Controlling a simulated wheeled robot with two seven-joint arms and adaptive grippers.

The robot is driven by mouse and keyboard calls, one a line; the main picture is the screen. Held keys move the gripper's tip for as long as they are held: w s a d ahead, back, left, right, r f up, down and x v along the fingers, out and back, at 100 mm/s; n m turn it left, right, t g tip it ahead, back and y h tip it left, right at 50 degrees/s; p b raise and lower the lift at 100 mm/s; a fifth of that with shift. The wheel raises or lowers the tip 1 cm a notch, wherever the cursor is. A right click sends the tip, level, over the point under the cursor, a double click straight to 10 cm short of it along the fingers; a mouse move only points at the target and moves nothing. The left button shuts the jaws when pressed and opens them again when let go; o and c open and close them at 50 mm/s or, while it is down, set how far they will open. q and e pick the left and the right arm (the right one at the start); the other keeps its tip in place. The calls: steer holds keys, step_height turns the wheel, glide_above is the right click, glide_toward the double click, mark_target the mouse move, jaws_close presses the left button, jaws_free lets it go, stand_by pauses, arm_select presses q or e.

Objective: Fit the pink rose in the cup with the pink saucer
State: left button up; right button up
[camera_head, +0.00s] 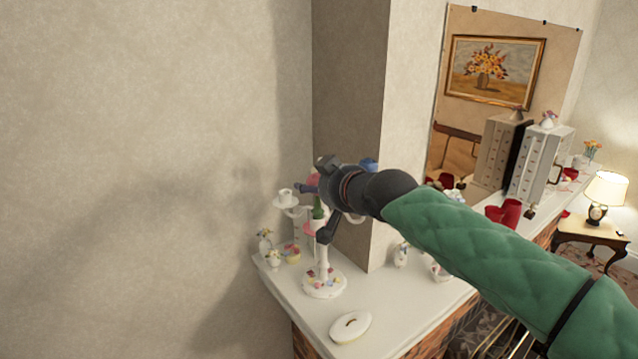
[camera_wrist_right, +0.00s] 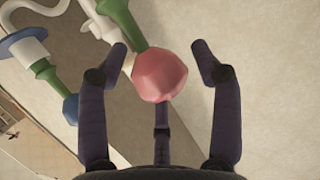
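The pink rose (camera_wrist_right: 159,74) lies between the spread fingers of my right gripper (camera_wrist_right: 160,50), with gaps on both sides. Its green stem (camera_wrist_right: 122,20) runs toward the top of the wrist view. In the head view, the rose's head (camera_head: 313,181) and green stem (camera_head: 318,212) show upright between my right gripper's fingers (camera_head: 311,213), above the pink saucer (camera_head: 309,229) on a white branched stand (camera_head: 326,265). The cup at the stem's foot is mostly hidden, so I cannot tell how deep the stem sits. My left gripper is not in view.
The stand's left arm carries a white cup (camera_head: 286,197). A blue flower (camera_wrist_right: 71,108) with a blue saucer (camera_wrist_right: 22,48) is beside the rose. Small flower pots (camera_head: 265,240) and a white oval dish (camera_head: 351,327) rest on the mantel (camera_head: 385,313). A wall corner rises behind.

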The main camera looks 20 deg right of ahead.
stand_by(0.3)
steer(key=v, duration=1.2)
steer(key=shift+f, duration=0.1)
